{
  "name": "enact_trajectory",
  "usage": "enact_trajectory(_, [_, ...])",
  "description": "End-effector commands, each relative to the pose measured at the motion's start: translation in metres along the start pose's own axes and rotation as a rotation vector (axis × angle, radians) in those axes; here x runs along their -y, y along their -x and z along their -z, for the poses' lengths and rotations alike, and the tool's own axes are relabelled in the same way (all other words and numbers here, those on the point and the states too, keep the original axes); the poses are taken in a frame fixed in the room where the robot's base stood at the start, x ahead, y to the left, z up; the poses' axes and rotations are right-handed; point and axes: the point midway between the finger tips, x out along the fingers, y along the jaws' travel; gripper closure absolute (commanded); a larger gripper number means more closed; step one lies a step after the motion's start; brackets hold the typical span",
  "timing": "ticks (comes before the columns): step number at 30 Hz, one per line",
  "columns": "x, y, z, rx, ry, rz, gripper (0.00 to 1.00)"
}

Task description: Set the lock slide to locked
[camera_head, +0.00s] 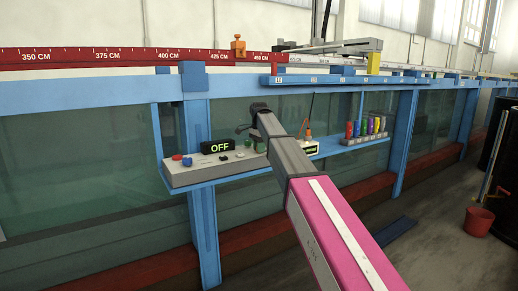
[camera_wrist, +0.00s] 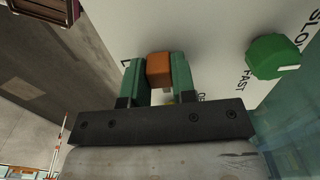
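In the wrist view a small orange block, which looks like the lock slide's handle (camera_wrist: 159,66), stands on a pale panel (camera_wrist: 225,40). My gripper (camera_wrist: 159,76) has one green finger on each side of it, and the block fills the gap, so the fingers look shut on it. A mostly hidden label starting with "L" shows by the left finger, and another partly covered label shows by the right finger. The slide's track is hidden. In the head view my gripper (camera_head: 252,127) is over the control box (camera_head: 190,176), and my arm hides the slide.
A green knob (camera_wrist: 273,56) marked SLOW and FAST is right of my gripper. A rack of coloured bottles (camera_head: 366,128) stands farther right.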

Motion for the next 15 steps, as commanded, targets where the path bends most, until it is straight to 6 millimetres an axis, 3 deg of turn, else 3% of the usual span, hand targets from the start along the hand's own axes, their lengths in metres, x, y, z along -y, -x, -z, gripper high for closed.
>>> enact_trajectory(4, [0.000,0.000,0.003,0.000,-0.001,0.000,1.00])
enact_trajectory(10, [0.001,0.001,0.024,0.000,-0.001,0.000,1.00])
enact_trajectory(15, [0.000,0.000,0.025,-0.002,0.000,0.001,1.00])
